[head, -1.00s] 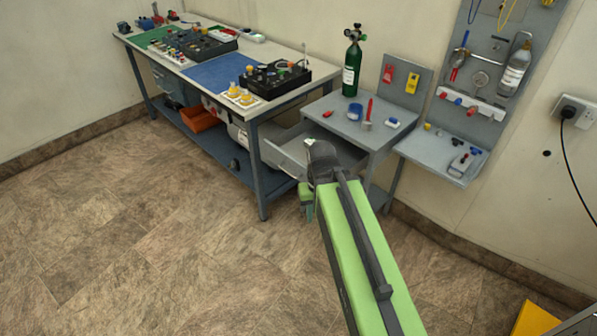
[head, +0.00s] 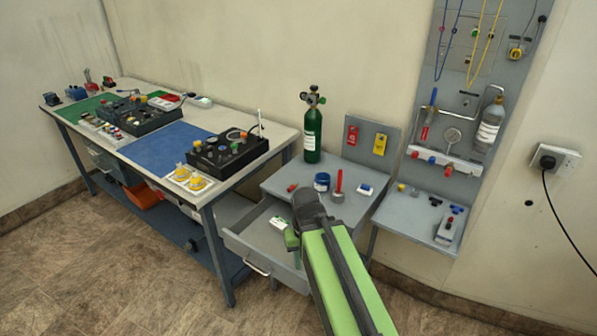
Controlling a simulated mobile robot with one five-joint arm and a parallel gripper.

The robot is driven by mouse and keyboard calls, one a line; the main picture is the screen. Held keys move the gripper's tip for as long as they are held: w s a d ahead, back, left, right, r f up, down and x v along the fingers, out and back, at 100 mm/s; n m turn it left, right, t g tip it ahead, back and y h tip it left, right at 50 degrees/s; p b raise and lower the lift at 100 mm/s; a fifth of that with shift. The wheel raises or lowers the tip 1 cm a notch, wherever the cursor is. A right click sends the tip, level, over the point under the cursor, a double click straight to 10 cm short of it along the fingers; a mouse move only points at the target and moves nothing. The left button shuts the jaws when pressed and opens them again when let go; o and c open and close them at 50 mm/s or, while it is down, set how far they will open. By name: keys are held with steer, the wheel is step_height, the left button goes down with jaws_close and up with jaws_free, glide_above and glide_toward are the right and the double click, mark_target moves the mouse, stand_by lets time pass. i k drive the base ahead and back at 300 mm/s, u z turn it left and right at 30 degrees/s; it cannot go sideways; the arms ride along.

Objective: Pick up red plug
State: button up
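A small red piece (head: 292,187), which may be the red plug, lies on the left part of the small grey table (head: 345,213); it is too small to make out its shape. My gripper (head: 291,238) is at the end of my green arm, seen from behind and above, in front of this table and over the open drawer. Its fingers are mostly hidden by the arm's dark end, so I cannot see whether they are open or hold anything. The red piece shows just beyond the arm's end in the picture.
The drawer (head: 250,246) sticks out below. A long workbench (head: 282,134) is left; a grey shelf (head: 408,222) is right.

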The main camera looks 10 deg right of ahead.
mark_target(292, 188)
steer(key=i, duration=0.6)
steer(key=z, duration=0.05)
steer(key=k, duration=1.3)
steer(key=u, duration=0.5)
steer(key=i, duration=1)
steer(key=u, duration=0.4)
steer(key=i, duration=0.85)
steer(key=z, duration=0.05)
